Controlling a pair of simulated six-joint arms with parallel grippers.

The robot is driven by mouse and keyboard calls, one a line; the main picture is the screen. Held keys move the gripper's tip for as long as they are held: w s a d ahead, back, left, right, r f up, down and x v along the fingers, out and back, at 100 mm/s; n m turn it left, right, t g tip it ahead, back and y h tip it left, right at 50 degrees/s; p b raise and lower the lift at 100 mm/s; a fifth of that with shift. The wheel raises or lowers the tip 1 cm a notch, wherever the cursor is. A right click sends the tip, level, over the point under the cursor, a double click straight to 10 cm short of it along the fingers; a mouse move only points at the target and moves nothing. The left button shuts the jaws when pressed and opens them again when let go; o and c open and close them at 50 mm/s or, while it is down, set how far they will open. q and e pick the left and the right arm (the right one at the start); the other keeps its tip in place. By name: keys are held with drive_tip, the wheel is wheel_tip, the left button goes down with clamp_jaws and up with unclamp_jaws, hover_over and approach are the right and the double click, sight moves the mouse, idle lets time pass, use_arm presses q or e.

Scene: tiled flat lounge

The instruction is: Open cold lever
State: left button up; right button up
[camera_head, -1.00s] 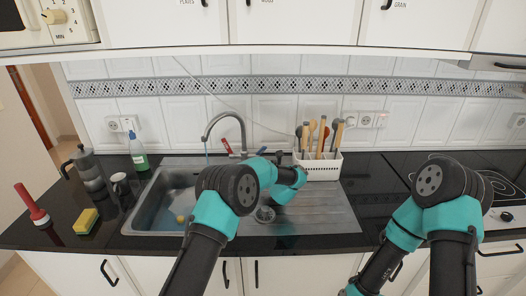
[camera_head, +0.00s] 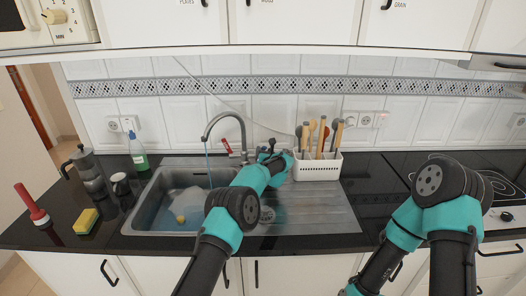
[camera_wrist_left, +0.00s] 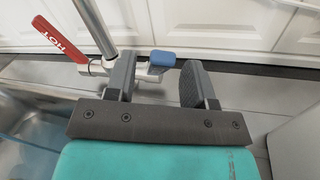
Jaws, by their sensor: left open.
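The faucet (camera_head: 243,135) stands behind the sink, with a thin blue stream (camera_head: 208,165) under its spout. Its red lever marked HOT (camera_head: 226,146) points up and left; it also shows in the left wrist view (camera_wrist_left: 65,43). The blue lever (camera_wrist_left: 162,58) is at the right end of the faucet body. My left gripper (camera_head: 270,150) is at the faucet's right side. In the left wrist view the left gripper (camera_wrist_left: 158,80) is open, with the blue lever in the gap, nearer the left finger; contact cannot be told. My right gripper is out of frame.
The steel sink (camera_head: 150,205) holds a small yellow thing (camera_head: 181,219). A white utensil rack (camera_head: 318,170) stands close right of my left gripper. A green bottle (camera_head: 138,152), a mug (camera_head: 120,184), a moka pot (camera_head: 87,168) and a sponge (camera_head: 86,221) stand left.

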use_arm(q)
drive_tip(key=shift+x, duration=0.95)
drive_tip(key=shift+a, duration=0.1)
clamp_jaws()
